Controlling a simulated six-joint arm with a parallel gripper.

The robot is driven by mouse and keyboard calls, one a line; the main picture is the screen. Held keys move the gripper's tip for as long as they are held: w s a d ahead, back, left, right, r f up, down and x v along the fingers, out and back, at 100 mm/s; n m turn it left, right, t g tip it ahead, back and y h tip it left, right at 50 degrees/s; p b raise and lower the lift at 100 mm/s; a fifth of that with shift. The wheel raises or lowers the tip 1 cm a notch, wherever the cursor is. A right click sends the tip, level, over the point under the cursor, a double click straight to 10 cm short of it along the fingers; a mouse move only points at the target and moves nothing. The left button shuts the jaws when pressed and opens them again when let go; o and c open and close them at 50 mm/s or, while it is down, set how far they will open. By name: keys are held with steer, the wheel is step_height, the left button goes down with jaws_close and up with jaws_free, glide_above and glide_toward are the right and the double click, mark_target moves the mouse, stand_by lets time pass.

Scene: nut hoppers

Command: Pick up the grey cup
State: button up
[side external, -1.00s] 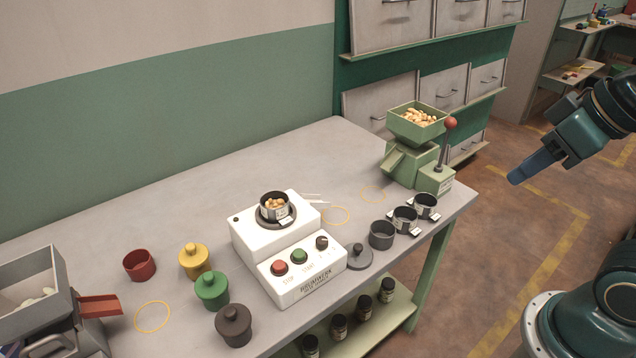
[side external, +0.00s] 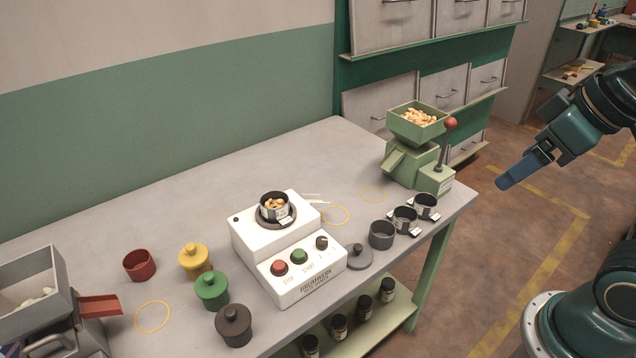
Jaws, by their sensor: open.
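An open, empty-looking dark grey cup (side external: 381,236) stands upright on the table at the front right, beside the white machine. A matching grey lid (side external: 360,258) with a knob lies just to its left, apart from it. My gripper (side external: 504,182) hangs in the air beyond the table's right end, well to the right of the cup and above it in the picture. Its blue fingers are open and nothing shows between them; they overlap in this view.
Two dark labelled cups (side external: 405,220) stand right of the grey cup. A white machine (side external: 290,246) carries a cup of nuts (side external: 273,206). A green hopper (side external: 418,124) with a red-knobbed lever stands behind. Lidded pots and a red cup (side external: 139,265) are at left. The back table is clear.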

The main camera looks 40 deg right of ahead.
steer(key=w, duration=0.1)
steer(key=n+g+y, duration=0.1)
steer(key=n+g, duration=0.4)
steer(key=n, duration=1)
glide_above(383, 229)
steer(key=s, duration=0.2)
step_height(383, 229, down, 17)
steer(key=shift+w+a+f, duration=0.1)
steer(key=shift+a+f, duration=0.15)
steer(key=shift+f, duration=1.15)
steer(key=shift+w+a+f, duration=0.1)
steer(key=shift+a+f, duration=0.2)
steer(key=shift+f, duration=1.1)
steer(key=shift+w+a+f, duration=0.1)
steer(key=shift+a+f, duration=0.15)
steer(key=shift+f, duration=1.15)
steer(key=shift+f, duration=0.1)
steer(key=shift+a+f, duration=0.15)
steer(key=shift+f, duration=1.1)
steer(key=shift+a+f, duration=0.1)
steer(key=shift+f, duration=1.1)
steer(key=c, duration=1.1)
steer(key=shift+o, duration=0.2)
steer(key=shift+r, duration=0.1)
